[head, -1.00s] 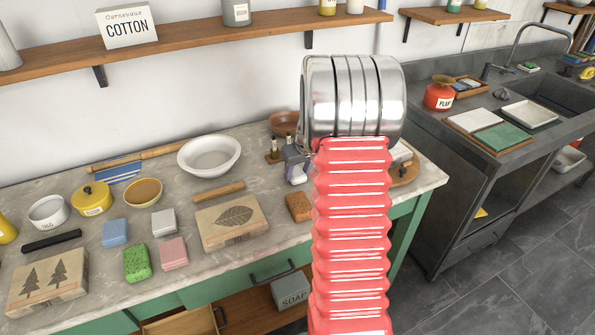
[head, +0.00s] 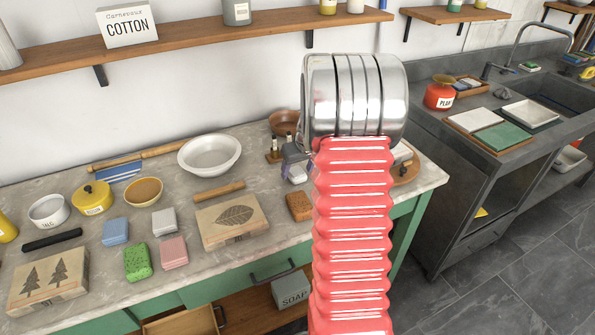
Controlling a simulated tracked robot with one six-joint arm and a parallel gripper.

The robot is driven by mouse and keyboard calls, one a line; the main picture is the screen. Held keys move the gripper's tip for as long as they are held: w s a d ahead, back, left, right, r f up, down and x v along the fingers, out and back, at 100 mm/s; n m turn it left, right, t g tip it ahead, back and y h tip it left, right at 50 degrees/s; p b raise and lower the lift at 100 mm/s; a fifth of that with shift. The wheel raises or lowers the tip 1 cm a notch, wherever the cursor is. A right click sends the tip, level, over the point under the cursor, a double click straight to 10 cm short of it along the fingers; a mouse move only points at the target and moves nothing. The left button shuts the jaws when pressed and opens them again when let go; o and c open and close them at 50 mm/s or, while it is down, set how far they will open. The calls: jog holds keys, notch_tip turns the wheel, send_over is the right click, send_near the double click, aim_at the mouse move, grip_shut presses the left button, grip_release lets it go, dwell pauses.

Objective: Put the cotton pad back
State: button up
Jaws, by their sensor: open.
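A whitish block-like pad (head: 164,221) lies on the marble-topped table among coloured sponges; I cannot tell for certain whether it is the cotton pad. A white box lettered COTTON (head: 126,24) stands on the wall shelf. My gripper (head: 293,153) shows only as a small grey part left of my arm; the rest is hidden behind my wrist. It is open. Just below it is a small pale thing (head: 297,174), partly hidden by my arm, too small to identify.
Blue (head: 115,232), green (head: 137,263) and pink (head: 173,251) sponges lie around the pad. A leaf-printed block (head: 232,221), white bowl (head: 209,155) and small bottle rack (head: 274,154) share the table. A sink counter (head: 440,215) stands at right.

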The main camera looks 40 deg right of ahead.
jog(key=v, duration=1.1)
jog(key=shift+s+r, duration=0.2)
jog(key=shift+r, duration=0.05)
jog(key=shift+a, duration=0.2)
jog(key=s+a+r+n, duration=0.15)
jog(key=a+r, duration=0.25)
jog(key=a, duration=0.6)
jog(key=s+a+r, duration=0.3)
jog(key=a+r, duration=0.1)
jog(key=a, duration=0.7)
jog(key=s+a+n+t+y, duration=0.1)
jog(key=s+a, duration=1.3)
jog(key=s, duration=0.1)
jog(key=shift+a+f+n, duration=0.15)
jog(key=shift+a+n, duration=0.1)
jog(key=shift+n, duration=0.1)
